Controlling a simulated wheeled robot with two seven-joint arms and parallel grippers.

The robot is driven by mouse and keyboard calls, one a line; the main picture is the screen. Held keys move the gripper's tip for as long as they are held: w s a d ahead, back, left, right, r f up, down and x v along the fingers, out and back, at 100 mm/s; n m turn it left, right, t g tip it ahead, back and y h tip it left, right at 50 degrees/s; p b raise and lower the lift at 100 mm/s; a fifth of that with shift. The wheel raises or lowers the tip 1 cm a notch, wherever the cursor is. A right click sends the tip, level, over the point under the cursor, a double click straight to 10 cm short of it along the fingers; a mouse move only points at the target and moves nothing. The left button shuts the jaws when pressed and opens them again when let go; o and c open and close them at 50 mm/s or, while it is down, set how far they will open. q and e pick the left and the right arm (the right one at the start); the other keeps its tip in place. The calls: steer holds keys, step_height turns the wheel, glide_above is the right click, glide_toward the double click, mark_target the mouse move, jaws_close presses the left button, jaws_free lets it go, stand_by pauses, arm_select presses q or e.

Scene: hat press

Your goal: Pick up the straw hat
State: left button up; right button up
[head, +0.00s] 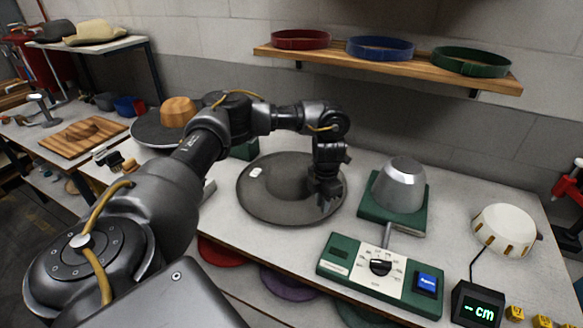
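A pale straw-coloured hat (95,32) lies on the raised shelf at the far left, beside a darker grey-green hat (54,31). My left gripper (325,198) is far from it, pointing down over the right part of a wide dark grey, brimmed round piece (262,203) on the white table. A small white label sits on that piece. The dark fingers blend into it, so I cannot tell whether they touch it or how far apart they are. My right gripper is not in view.
A metal dome (401,185) on a green base, a control box (381,272) and a white ribbed drum (504,229) stand on the right. A wooden block (178,112) stands behind my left arm. Coloured hoops sit on the wall shelf (390,67).

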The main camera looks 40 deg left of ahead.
mark_target(321, 217)
arm_select(q)
steer(key=shift+f, duration=2.75)
steer(key=shift+c, duration=0.5)
jaws_close()
